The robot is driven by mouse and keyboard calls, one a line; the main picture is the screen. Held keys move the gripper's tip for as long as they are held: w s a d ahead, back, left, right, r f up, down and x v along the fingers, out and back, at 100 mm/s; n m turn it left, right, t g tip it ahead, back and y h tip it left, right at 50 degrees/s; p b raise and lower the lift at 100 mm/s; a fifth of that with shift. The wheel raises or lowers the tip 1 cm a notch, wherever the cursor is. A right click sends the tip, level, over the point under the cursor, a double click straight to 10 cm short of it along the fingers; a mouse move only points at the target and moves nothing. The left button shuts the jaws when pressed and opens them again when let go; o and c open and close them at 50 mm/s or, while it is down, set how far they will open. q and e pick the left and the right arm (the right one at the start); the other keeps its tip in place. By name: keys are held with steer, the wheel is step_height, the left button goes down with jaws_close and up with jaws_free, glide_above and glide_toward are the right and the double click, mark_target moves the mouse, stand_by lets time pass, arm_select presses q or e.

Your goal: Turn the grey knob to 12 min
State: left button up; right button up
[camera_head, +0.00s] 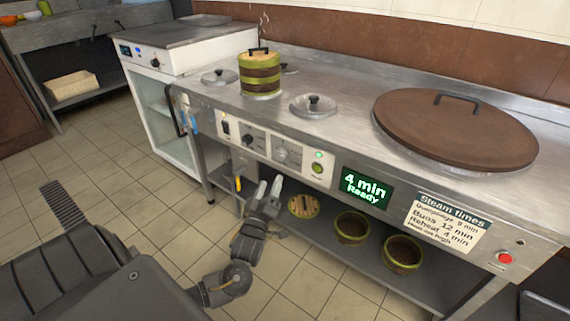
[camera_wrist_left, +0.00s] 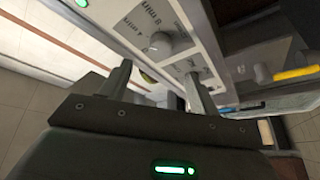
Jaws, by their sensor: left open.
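The grey knob (camera_head: 281,154) sits on the stove's front panel, left of the green-lit button. In the left wrist view the grey knob (camera_wrist_left: 158,46) shows beyond the fingers, on a white dial plate with "4 min" and "8 min" marks. The display (camera_head: 363,188) reads "4 min Ready". My left gripper (camera_head: 269,187) is open and empty, below and in front of the panel, apart from the knob. Its two fingers also show in the left wrist view (camera_wrist_left: 158,88). The knob's exact pointer direction is too small to tell. My right gripper is out of view.
A black knob (camera_head: 247,139) is beside the grey one. A green button (camera_head: 317,168) is to its right. The lower shelf (camera_head: 325,234) holds several steamer baskets. A steam-times card (camera_head: 446,222) gives buns 12 min. A red button (camera_head: 504,257) is far right.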

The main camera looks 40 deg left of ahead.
mark_target(279, 157)
arm_select(q)
steer(key=b+x, duration=0.1)
steer(key=x, duration=0.8)
steer(key=shift+w+a, duration=0.1)
steer(key=shift+w, duration=0.2)
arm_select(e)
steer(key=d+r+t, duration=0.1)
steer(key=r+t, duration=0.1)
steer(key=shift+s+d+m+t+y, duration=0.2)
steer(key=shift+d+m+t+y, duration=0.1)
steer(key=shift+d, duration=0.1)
arm_select(q)
steer(key=c, duration=1)
